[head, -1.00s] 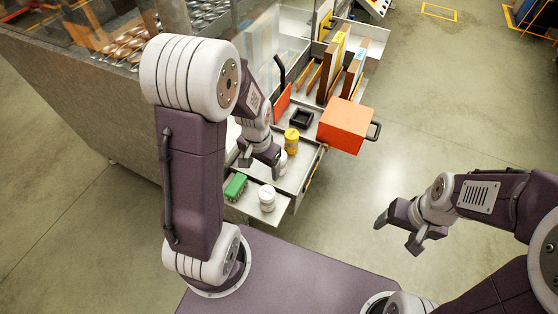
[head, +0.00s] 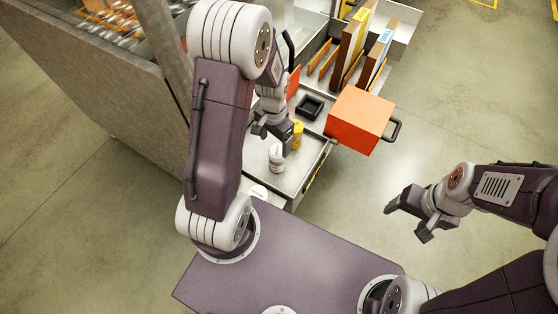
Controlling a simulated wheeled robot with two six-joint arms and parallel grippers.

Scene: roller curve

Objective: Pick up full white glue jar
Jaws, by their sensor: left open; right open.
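A white jar (head: 277,158) stands upright on the grey tray of the open drawer (head: 297,176). A yellow jar (head: 297,135) stands just behind it to the right. My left gripper (head: 272,138) is open just above and behind the white jar, with nothing between its fingers; whether a finger touches the jar I cannot tell. A second white jar (head: 259,191) shows only its top, beside my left arm's base. I cannot tell which white jar is full. My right gripper (head: 408,223) is open and empty above the floor, away from the jars.
A black square tray (head: 310,107) lies behind the jars. An orange box with a dark handle (head: 359,118) stands at the drawer's right. Upright boards (head: 352,45) fill the back. A grey bench side (head: 80,85) is at left. Open floor (head: 460,120) lies to the right.

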